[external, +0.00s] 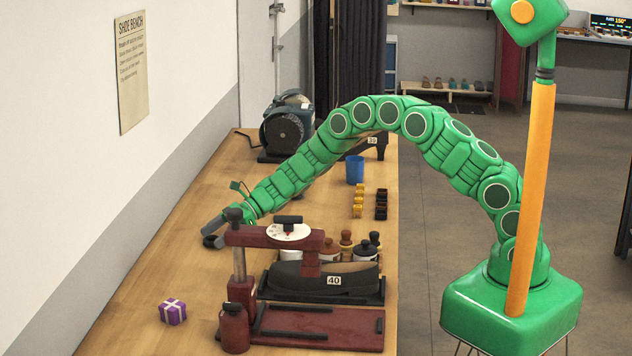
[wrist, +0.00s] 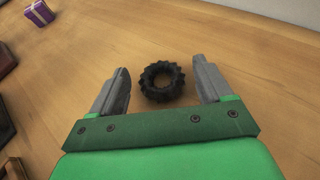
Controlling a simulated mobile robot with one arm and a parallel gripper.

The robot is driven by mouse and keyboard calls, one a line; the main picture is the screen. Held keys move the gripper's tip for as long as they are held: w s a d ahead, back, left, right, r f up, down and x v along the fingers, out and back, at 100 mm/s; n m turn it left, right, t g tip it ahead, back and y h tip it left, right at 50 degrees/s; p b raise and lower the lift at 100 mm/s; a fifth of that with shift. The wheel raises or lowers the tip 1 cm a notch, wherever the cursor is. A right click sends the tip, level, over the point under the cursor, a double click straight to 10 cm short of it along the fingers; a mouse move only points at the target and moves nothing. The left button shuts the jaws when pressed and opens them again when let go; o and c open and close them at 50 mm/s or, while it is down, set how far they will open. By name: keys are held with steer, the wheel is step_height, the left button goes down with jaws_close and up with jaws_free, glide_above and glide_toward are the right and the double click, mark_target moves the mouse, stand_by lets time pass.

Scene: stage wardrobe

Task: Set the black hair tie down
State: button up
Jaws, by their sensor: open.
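The black hair tie (wrist: 161,81) is a small ribbed ring lying flat on the wooden bench top in the wrist view. In the external view a dark ring, the hair tie (external: 210,241), shows at the tip of my gripper (external: 212,233), left of the dark red press. My gripper, in the wrist view (wrist: 163,88), is open. Its two grey fingers stand on either side of the hair tie, with a gap visible between each finger and the ring.
The dark red shoe press (external: 275,237) stands close to the right of my gripper, with a dark red bottle (external: 234,328) in front. A purple gift box (external: 173,311) lies nearer the camera. A grinder (external: 287,127) and blue cup (external: 355,169) are farther back. Bench left of my gripper is clear.

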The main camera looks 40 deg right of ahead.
steer(key=v, duration=1.2)
steer(key=s+d+r+n+g+h, duration=0.2)
steer(key=s+d+r+n, duration=0.25)
steer(key=s+r, duration=0.4)
steer(key=s+d+r+n+g+h, duration=0.2)
steer(key=s+d+r+n, duration=0.3)
steer(key=s, duration=0.6)
steer(key=s+d+r+n+t+h, duration=0.1)
steer(key=s+d+n+h, duration=0.8)
steer(key=s+d, duration=1.9)
steer(key=shift+d+r+h, duration=0.3)
steer(key=shift+d+r, duration=0.2)
steer(key=shift+r, duration=0.3)
steer(key=shift+o, duration=0.4)
steer(key=shift+s, duration=0.15)
